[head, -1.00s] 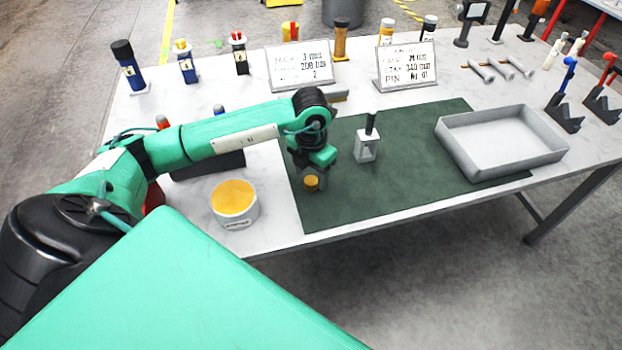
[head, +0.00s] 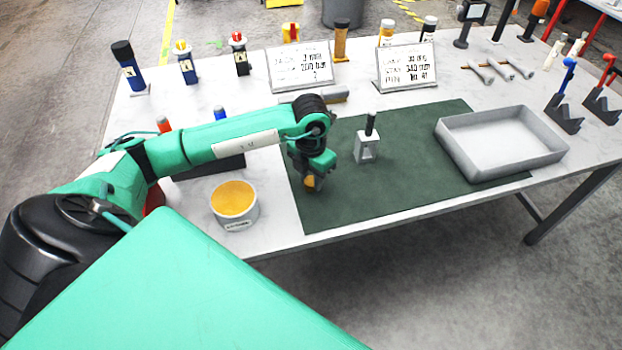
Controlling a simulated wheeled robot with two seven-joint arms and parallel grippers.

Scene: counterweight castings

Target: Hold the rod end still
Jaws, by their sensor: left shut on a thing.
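My left gripper (head: 313,182) is low over the left part of the dark green mat (head: 410,190). It is shut on a small yellow-brass piece (head: 309,183), mostly hidden by the fingers. A grey metal block with a black rod upright from its top (head: 366,148) stands on the mat to the right, apart from the gripper. I cannot tell for sure which of these two is the rod end. My right gripper is not in view.
A grey tray (head: 463,168) is at the mat's right. A white tub with yellow contents (head: 255,214) stands left of the mat, near the front edge. Two sign boards (head: 407,66) stand behind. Metal pins (head: 481,72) lie back right. The mat's front middle is clear.

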